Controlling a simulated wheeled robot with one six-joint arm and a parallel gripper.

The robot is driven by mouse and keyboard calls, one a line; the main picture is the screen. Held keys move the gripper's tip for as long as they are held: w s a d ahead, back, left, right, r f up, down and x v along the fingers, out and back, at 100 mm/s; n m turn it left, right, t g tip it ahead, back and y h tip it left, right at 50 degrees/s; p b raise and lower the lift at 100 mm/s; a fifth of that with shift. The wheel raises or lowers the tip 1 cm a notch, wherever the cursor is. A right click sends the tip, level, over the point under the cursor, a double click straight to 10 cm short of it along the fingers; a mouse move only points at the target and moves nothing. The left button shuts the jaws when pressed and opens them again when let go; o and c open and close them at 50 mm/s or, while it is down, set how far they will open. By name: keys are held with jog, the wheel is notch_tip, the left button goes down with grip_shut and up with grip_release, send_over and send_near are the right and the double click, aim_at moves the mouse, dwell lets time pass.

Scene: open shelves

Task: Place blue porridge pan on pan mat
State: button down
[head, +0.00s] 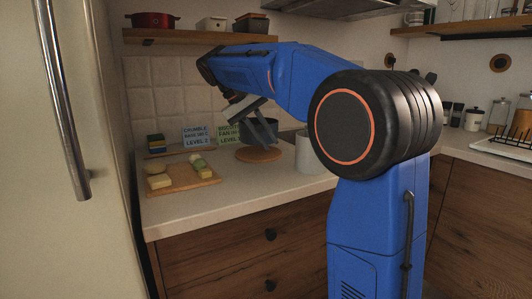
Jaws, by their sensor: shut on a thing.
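The blue porridge pan (246,133) is a small dark blue pot on the back part of the counter, partly hidden behind my gripper. My gripper (265,132) reaches down from the upper left end of the arm and is shut on the pan. The round brown pan mat (259,155) lies flat on the counter just below the pan. The pan appears over the mat; I cannot tell whether its base touches it. The exact grip point is hidden by the fingers.
A wooden board (180,178) with food pieces lies to the left. Two small signs, one blue (195,136) and one green (228,139), stand behind. A pale round container (309,153) stands close right of the mat. A fridge door (75,150) borders the left.

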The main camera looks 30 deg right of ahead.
jog(key=shift+f, duration=2.2)
jog(key=c, duration=1.6)
grip_release()
jog(key=shift+c, duration=0.2)
jog(key=v, duration=1.2)
